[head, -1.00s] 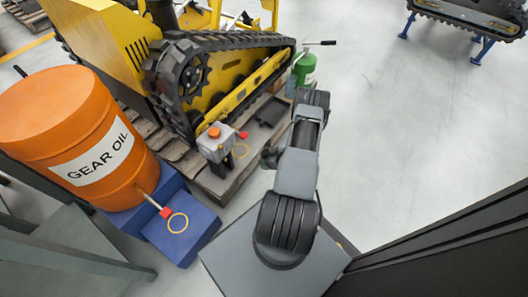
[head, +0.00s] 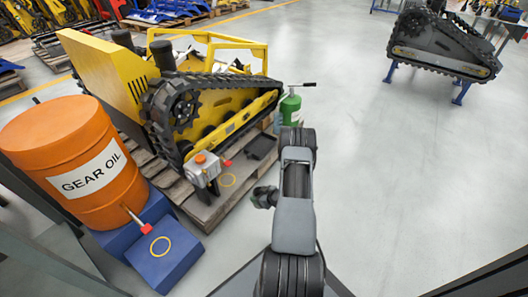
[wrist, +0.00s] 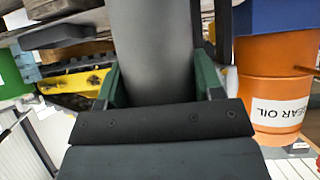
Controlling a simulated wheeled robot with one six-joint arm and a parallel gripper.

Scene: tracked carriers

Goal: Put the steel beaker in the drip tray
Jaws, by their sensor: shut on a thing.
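The steel beaker (wrist: 155,50) is a smooth grey cylinder in the wrist view, between the dark green fingers of my gripper (wrist: 158,84). My gripper is shut on it. In the head view my gripper (head: 265,197) is small, left of my arm, and I cannot make out the beaker there. The drip tray (head: 262,147) looks like the flat black tray on the pallet, beside the yellow tracked carrier. My gripper shows below the tray in the head view, apart from it.
An orange gear oil drum (head: 75,165) with a red-handled tap stands on a blue stand (head: 165,255) with a yellow ring. A grey canister (head: 203,170) with an orange cap sits on the pallet by another yellow ring. A green bottle (head: 290,108) stands behind the tray.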

